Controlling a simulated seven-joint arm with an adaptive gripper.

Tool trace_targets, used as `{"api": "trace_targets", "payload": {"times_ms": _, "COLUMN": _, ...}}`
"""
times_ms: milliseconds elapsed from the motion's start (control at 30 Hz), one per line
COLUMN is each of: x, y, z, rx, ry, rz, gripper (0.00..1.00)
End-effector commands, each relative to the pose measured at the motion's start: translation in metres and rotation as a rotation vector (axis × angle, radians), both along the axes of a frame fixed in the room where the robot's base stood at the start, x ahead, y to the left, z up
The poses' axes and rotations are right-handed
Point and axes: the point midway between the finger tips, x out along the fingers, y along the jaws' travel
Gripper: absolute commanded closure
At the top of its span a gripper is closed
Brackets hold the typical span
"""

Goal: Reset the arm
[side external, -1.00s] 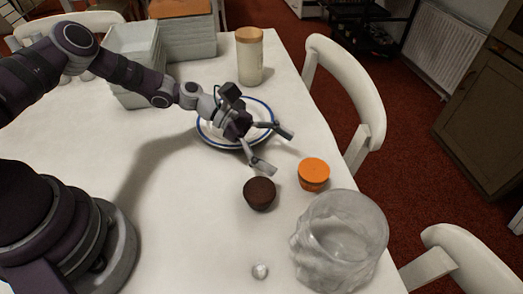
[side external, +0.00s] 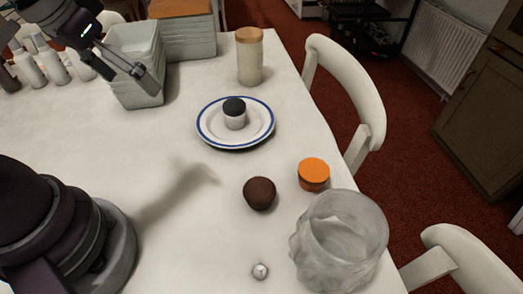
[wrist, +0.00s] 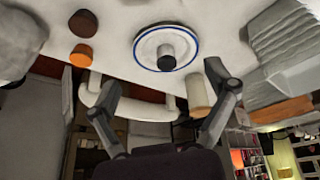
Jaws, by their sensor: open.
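My gripper (side external: 130,79) is raised at the upper left in the side view, high over the far left part of the table. It is open and empty, and its spread fingers also show in the wrist view (wrist: 164,78). A white plate with a blue rim (side external: 212,133) lies on the table. A small cake with a dark top and pale base (side external: 235,114) stands upright on it, also seen in the wrist view (wrist: 166,56). A brown cupcake (side external: 259,193) and an orange cupcake (side external: 314,173) stand nearer, apart from the plate. My gripper touches none of them.
A clear glass skull-like jar (side external: 340,245) and a small silver ball (side external: 260,271) are at the near right. Stacked grey bins (side external: 136,62), a lidded jar (side external: 249,62) and white bottles (side external: 52,62) stand at the back.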

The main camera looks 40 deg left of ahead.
Motion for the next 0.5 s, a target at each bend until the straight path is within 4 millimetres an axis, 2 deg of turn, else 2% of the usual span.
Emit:
{"api": "trace_targets", "payload": {"times_ms": 167, "x": -0.019, "y": 0.007, "z": 0.009, "rx": 0.047, "ry": -0.084, "rz": -0.092, "gripper": 0.16}}
{"api": "trace_targets", "payload": {"times_ms": 500, "x": -0.020, "y": 0.007, "z": 0.009, "rx": 0.053, "ry": -0.090, "rz": -0.102, "gripper": 0.16}}
